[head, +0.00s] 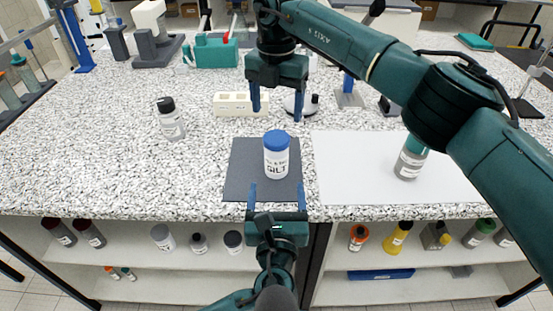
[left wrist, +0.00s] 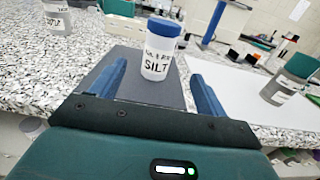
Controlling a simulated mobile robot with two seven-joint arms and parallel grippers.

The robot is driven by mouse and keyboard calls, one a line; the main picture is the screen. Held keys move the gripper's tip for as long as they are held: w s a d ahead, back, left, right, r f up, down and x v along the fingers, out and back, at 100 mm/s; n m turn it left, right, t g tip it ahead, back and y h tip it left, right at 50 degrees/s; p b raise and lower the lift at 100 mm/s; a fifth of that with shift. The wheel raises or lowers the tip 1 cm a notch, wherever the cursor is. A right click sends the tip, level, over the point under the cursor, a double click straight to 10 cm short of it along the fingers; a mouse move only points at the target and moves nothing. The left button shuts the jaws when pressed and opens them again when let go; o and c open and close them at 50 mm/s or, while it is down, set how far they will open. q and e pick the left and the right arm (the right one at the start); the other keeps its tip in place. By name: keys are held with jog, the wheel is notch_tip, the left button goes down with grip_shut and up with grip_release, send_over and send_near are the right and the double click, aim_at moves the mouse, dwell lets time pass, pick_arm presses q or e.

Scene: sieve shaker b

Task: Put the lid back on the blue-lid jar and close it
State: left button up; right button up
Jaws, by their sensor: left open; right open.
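The blue-lid jar (head: 276,160) stands upright on a dark grey mat (head: 240,172); its white label reads SILT. Its blue lid (head: 276,140) sits on top of it; I cannot tell how tight. The jar also shows in the left wrist view (left wrist: 157,64), beyond and between my open fingers. My left gripper (head: 277,188) is open and empty in front of the jar, at the mat's near edge. My right gripper (head: 277,112) is open and empty, pointing down, above and behind the jar in the picture.
A white sheet (head: 345,170) lies right of the mat, with a teal-lid jar (head: 410,160) on it, partly behind my right arm. A black-lid jar (head: 170,120) stands at left. A cream block (head: 232,103) lies behind the mat. Shelves with several jars are below the counter.

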aim_at(277, 159)
pick_arm(q)
jog(key=w, duration=1.3)
jog(key=shift+c, duration=0.4)
